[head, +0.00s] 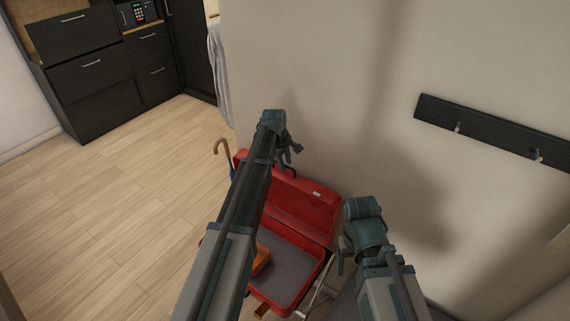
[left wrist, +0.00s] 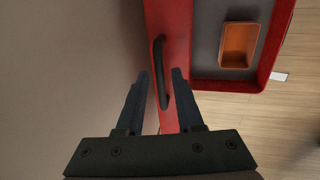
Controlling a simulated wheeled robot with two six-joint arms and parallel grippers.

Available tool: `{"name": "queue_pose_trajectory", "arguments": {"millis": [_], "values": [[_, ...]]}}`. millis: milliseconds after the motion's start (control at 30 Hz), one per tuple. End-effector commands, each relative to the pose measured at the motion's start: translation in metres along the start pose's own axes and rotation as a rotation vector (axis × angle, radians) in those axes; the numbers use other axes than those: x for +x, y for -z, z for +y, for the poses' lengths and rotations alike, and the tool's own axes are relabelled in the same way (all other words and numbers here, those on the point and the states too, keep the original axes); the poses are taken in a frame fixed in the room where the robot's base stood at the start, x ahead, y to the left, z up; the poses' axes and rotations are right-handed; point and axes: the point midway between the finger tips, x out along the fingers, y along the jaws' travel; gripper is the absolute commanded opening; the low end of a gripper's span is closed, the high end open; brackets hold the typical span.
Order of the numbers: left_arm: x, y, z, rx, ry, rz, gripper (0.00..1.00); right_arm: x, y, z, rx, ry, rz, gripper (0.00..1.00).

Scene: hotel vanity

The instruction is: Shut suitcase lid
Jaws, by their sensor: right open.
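The red suitcase (head: 292,272) stands open by the wall. Its red lid (head: 300,208) is raised and leans back toward the wall. My left gripper (head: 293,150) is above the lid's upper edge, and my left arm crosses in front of part of the suitcase. In the left wrist view, the gripper's two fingers (left wrist: 161,78) are apart, with the lid's dark handle (left wrist: 161,70) showing between them; I cannot tell whether they touch it. My right gripper (head: 345,255) is open and empty beside the suitcase's right side. An orange box (left wrist: 240,42) lies inside the suitcase.
The suitcase rests on a folding stand (head: 318,298). A brown cane handle (head: 220,148) stands left of the lid. A dark hook rail (head: 490,130) is on the wall at right. Dark cabinets (head: 105,65) stand at the back left. The wooden floor (head: 110,210) at left is clear.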

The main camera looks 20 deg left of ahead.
Motion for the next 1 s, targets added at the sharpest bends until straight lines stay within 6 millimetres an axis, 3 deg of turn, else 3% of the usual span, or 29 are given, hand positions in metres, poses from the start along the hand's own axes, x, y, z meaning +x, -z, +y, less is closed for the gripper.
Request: {"name": "queue_pose_trajectory", "arguments": {"millis": [33, 167, 200, 1000], "values": [[0.0, 0.0, 0.0, 0.0, 0.0, 0.0, 0.25, 0.0, 0.0, 0.0, 0.0, 0.0, 0.0, 0.72], [0.0, -0.0001, -0.0001, 0.0, 0.0, 0.0, 0.02, 0.0, 0.0, 0.0, 0.0, 0.0, 0.0, 0.72], [0.0, 0.0, -0.0001, 0.0, 0.0, 0.0, 0.0, 0.0, 0.0, 0.0, 0.0, 0.0, 0.0, 0.72], [0.0, 0.0, -0.0003, 0.0, 0.001, 0.0, 0.0, 0.0001, 0.0, 0.0, 0.0, 0.0, 0.0, 0.72]]}}
